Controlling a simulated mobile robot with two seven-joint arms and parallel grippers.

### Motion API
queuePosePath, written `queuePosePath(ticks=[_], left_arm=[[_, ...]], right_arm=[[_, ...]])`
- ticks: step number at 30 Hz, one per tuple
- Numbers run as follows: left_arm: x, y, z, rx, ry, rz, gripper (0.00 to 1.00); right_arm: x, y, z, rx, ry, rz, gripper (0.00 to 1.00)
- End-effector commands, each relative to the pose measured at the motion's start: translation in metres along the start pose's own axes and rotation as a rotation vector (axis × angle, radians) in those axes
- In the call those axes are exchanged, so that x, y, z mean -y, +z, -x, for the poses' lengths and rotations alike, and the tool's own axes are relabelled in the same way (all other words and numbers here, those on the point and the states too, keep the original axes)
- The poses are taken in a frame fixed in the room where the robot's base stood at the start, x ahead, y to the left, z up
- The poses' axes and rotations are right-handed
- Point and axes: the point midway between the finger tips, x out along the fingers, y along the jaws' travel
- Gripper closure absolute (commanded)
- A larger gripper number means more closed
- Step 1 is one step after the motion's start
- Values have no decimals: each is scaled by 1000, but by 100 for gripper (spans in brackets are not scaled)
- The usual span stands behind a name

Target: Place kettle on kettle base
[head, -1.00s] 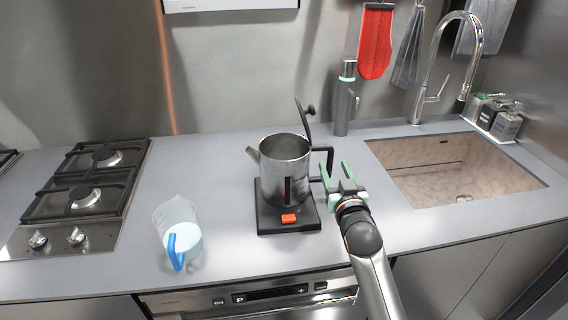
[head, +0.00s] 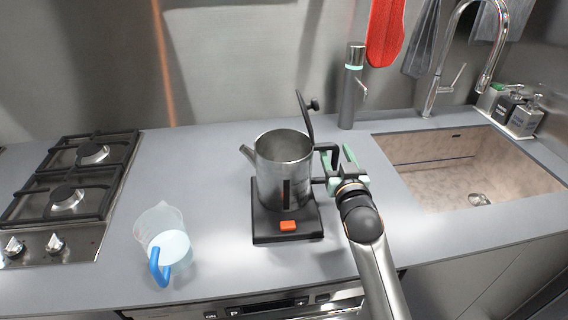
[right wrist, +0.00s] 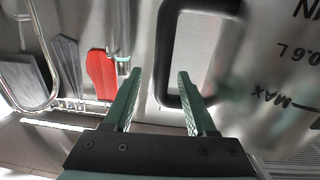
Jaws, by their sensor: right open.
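The steel kettle (head: 283,160) stands upright on the black kettle base (head: 262,226), with its lid (head: 305,115) tipped open and its spout to the left. Its black handle (head: 334,153) faces right, towards my right gripper (head: 337,163). That gripper is open at the handle. In the right wrist view, the handle (right wrist: 166,50) shows ahead, between and beyond the open fingertips (right wrist: 160,73), and the kettle's marked wall (right wrist: 285,70) fills the right side. I cannot tell whether a finger touches the handle. My left gripper is out of view.
A measuring jug (head: 163,236) with a blue handle stands on the counter at left front, beside the gas hob (head: 75,190). A sink (head: 450,165) is at right. A grey bottle-like thing (head: 352,90) stands behind the gripper. The counter between jug and base is clear.

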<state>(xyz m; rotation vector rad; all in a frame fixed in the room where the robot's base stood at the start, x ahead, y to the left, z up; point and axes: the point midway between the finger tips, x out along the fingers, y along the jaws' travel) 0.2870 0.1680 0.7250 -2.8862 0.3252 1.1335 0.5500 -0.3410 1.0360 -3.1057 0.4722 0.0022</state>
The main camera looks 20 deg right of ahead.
Motion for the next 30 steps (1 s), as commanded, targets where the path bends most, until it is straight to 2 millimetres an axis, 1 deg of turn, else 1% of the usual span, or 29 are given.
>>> queuePosePath(ticks=[8,23,30], left_arm=[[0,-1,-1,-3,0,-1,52],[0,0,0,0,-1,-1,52],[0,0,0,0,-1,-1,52]], right_arm=[[0,0,1,0,0,-1,43],[0,0,1,0,0,-1,100],[0,0,0,-1,0,-1,100]])
